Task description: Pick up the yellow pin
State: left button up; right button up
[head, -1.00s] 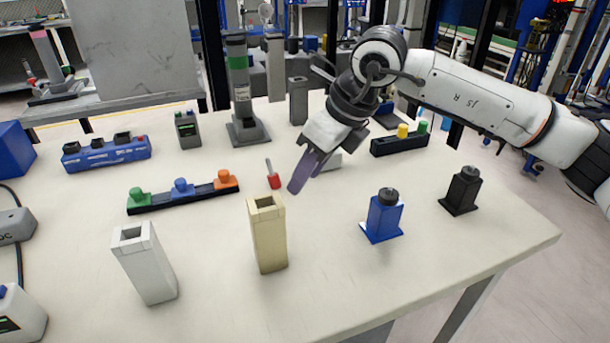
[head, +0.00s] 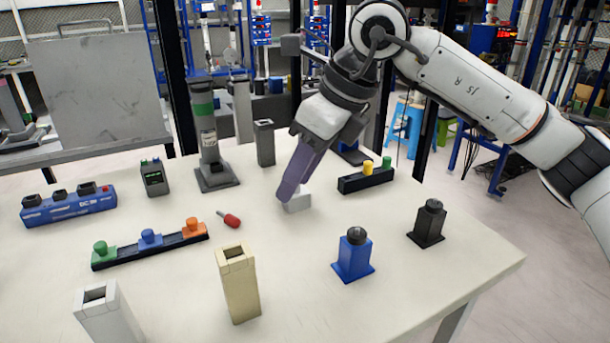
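The yellow pin (head: 368,168) stands upright in a black rack (head: 352,183) right of centre, beside a green pin (head: 387,162) in the same rack. My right gripper (head: 284,193) has purple fingers pointing down and left. It is left of the yellow pin and apart from it. Its fingertips overlap the left part of a small white block (head: 299,201); I cannot tell whether they touch it. The fingers appear almost edge-on, so their opening does not show. My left gripper is not in view.
A blue block (head: 353,258) and a black block (head: 428,224), each with a dark knob, stand at front right. A beige hollow post (head: 238,285) is at front centre. A red-handled screwdriver (head: 231,220) lies near a rack of coloured pegs (head: 150,250). Bare table lies between.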

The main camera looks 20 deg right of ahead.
aim_at(368, 165)
jog(key=u, duration=3.05)
jog(key=k, duration=1.55)
jog(key=z, duration=1.15)
